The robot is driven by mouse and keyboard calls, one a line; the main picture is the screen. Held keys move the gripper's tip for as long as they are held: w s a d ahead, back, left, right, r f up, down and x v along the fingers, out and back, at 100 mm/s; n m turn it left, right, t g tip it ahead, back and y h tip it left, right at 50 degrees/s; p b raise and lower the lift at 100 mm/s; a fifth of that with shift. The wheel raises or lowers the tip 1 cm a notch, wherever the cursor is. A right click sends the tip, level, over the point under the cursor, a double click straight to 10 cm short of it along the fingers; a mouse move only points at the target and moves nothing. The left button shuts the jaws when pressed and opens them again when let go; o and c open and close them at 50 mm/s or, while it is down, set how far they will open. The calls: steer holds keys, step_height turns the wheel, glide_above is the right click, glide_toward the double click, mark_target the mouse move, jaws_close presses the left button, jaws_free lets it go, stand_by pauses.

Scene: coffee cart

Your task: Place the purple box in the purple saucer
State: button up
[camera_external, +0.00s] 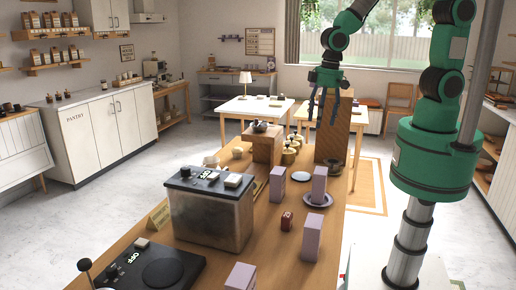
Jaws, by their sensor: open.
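Several light purple boxes stand on the wooden counter. One purple box (319,182) stands upright and appears to rest in the purple saucer (328,201). A second purple box (278,185) stands to its left. A third (311,240) stands nearer the camera, and a fourth (240,277) is at the front edge of the picture, partly cut off. My gripper (323,112) is open, points down and looks empty. It hangs high above the far part of the counter, clear of the boxes and the saucer.
A small red can (287,221) stands between the boxes. A large metal-sided machine (210,212) stands at left, and a dark hotplate (160,271) in front. A tall wooden block (333,132) stands behind the saucer.

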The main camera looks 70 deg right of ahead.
steer(key=s+d+r+t, duration=0.1)
steer(key=d+r, duration=0.6)
steer(key=r, duration=0.4)
steer(key=s+d+r+t, duration=0.3)
steer(key=s+d+r, duration=1.1)
steer(key=r, duration=0.2)
steer(key=shift+s, duration=0.15)
steer(key=shift+d+f, duration=0.1)
steer(key=shift+f, duration=0.05)
step_height(320, 180, down, 17)
steer(key=b, duration=1.7)
